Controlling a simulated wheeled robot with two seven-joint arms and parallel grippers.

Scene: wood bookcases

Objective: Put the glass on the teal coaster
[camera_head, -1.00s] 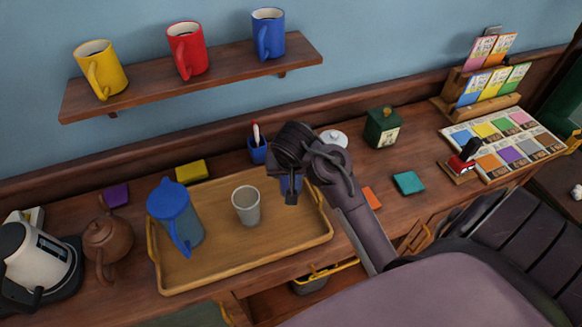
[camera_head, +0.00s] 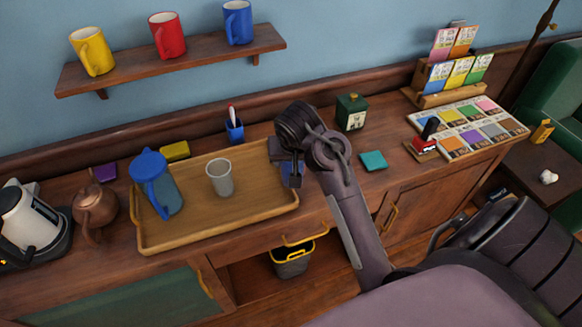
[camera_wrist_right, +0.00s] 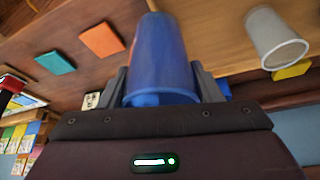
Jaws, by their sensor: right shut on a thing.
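My right gripper (camera_head: 290,180) is shut on a blue glass (camera_wrist_right: 160,55), which fills the space between its fingers in the right wrist view. In the head view the glass is mostly hidden behind the gripper, near the tray's right edge. The flat square teal coaster (camera_head: 373,160) lies on the wooden counter, to the right of the gripper. It also shows at the left of the right wrist view (camera_wrist_right: 55,62), apart from the glass. My left gripper is not in view.
A wooden tray (camera_head: 200,238) holds a grey cup (camera_head: 220,177) and a blue pitcher (camera_head: 158,185). An orange coaster (camera_wrist_right: 102,40) lies near the teal one. A green box (camera_head: 351,112) stands behind the teal coaster; a red-and-black stamp (camera_head: 424,144) is to its right.

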